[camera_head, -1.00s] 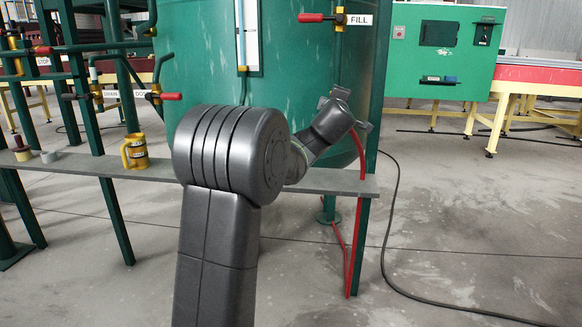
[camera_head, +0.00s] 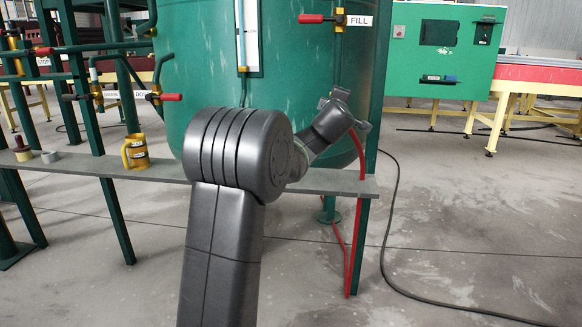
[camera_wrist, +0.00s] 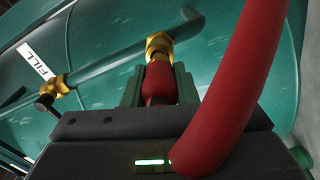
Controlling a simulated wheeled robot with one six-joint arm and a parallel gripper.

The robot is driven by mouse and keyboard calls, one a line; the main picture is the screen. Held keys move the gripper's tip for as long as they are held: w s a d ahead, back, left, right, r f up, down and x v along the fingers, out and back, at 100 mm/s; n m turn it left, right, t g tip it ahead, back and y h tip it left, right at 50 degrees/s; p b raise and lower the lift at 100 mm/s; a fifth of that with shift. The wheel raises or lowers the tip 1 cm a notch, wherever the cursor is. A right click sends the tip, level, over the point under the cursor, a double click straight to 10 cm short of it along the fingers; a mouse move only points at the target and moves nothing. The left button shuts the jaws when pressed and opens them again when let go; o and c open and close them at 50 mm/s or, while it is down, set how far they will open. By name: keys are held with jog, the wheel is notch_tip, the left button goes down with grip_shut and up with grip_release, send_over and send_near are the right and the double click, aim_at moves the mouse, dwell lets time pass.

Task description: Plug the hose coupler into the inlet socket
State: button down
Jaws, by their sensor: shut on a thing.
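My gripper (camera_wrist: 158,85) is shut on the hose coupler (camera_wrist: 159,50), which has a red body and a brass end pointing away from my wrist. The red hose (camera_wrist: 232,95) loops across the right of the wrist view and hangs beside the bench end in the head view (camera_head: 359,215). A green inlet pipe (camera_wrist: 115,64) runs from the brass FILL valve behind the coupler. In the head view my gripper (camera_head: 338,100) is before the tank, coupler hidden.
The green tank (camera_head: 290,85) stands close behind my gripper. The FILL valve (camera_head: 340,20) has a red handle. A grey shelf (camera_head: 330,182) crosses below my arm, with a yellow mug (camera_head: 135,152) on it. A black cable (camera_head: 390,230) lies on the floor at right.

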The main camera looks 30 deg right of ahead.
jog(key=shift+p+x, duration=0.5)
jog(key=shift+x, duration=0.4)
jog(key=c, duration=1.1)
grip_release()
jog(key=v, duration=1.4)
jog(key=shift+d, duration=0.1)
jog(key=shift+w, duration=0.1)
jog(key=x, duration=1.3)
jog(key=shift+w+d, duration=0.3)
jog(key=shift+s+a, duration=0.15)
jog(key=shift+s+a, duration=0.1)
